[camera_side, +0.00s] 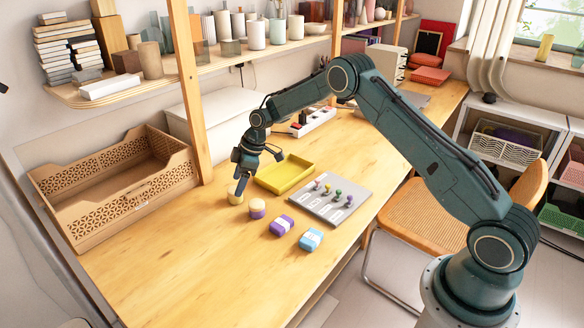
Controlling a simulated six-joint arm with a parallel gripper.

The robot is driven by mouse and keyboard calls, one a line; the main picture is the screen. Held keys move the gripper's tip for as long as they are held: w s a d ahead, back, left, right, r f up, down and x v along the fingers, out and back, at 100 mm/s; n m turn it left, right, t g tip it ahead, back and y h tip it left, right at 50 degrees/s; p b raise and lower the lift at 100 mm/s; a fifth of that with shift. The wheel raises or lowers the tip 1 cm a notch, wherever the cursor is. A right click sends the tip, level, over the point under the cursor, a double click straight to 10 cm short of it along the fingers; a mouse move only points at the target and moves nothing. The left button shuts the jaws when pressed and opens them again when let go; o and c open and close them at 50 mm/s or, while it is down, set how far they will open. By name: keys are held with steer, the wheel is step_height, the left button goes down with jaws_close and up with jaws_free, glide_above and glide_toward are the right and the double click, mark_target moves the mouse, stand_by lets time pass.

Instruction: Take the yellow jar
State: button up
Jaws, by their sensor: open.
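The yellow jar (235,199) is small and stands on the wooden table near the crate, at the left end of a diagonal row of small items. My gripper (242,187) points down right at the jar and covers part of its top. Its jaws are open. I cannot tell whether a finger touches the jar or whether the jar lies between the fingers.
A yellow tray (262,184), a grey pegboard (312,212), a wooden crate (110,215) and a shelf post (188,95) surround the spot. The front table is clear.

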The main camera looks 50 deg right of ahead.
steer(key=shift+x, duration=2.2)
steer(key=c, duration=1.1)
steer(key=shift+r, duration=0.2)
step_height(320, 180, up, 20)
steer(key=shift+f, duration=0.15)
